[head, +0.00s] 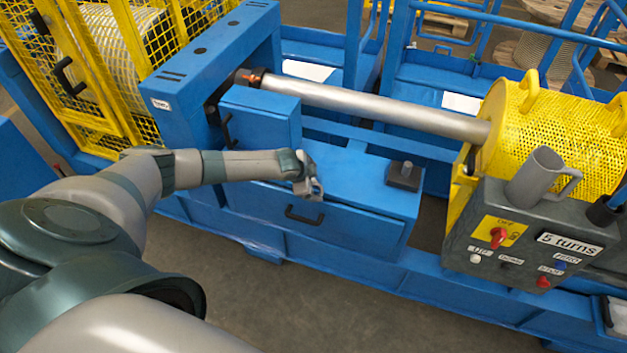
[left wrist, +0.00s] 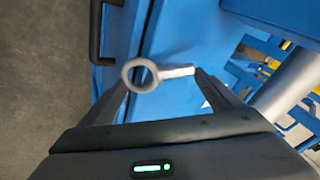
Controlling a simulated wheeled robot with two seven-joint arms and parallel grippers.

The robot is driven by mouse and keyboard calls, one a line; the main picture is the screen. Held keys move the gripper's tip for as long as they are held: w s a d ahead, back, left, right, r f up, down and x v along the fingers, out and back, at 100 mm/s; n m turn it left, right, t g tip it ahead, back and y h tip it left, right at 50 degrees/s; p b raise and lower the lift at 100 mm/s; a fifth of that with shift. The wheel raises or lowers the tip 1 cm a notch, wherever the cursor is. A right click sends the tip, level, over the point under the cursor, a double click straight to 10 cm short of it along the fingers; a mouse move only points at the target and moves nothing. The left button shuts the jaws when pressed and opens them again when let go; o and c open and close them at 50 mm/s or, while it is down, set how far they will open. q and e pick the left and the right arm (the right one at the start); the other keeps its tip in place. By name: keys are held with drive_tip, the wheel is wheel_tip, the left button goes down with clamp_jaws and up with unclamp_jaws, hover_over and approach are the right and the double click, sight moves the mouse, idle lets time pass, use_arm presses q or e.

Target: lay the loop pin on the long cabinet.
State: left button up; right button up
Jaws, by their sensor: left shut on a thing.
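My left gripper (head: 310,188) is over the blue long cabinet (head: 360,204), which has a drawer with a black handle in its front. In the left wrist view the loop pin (left wrist: 178,72), a grey metal ring with a short shank, is between the two fingers of the left gripper (left wrist: 160,82), which is shut on it. The ring is at the left finger and the shank points to the right. The blue cabinet top shows beyond it. I cannot tell the exact gap between pin and top. My right gripper is not in view.
A dark block with a peg (head: 404,175) stands at the cabinet top's right end. A smaller blue box (head: 262,118) stands at its left, behind my arm. A grey shaft (head: 375,108) runs behind. A control box (head: 515,240) with a grey mug (head: 535,175) is at the right.

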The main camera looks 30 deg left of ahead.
use_arm(q)
drive_tip(key=o, duration=1.2)
drive_tip(key=shift+c, duration=0.2)
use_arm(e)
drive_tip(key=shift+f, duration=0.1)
use_arm(q)
drive_tip(key=shift+f, duration=0.1)
drive_tip(key=b+v, duration=0.4)
drive_tip(key=v, duration=1.3)
drive_tip(key=shift+d+r, duration=0.3)
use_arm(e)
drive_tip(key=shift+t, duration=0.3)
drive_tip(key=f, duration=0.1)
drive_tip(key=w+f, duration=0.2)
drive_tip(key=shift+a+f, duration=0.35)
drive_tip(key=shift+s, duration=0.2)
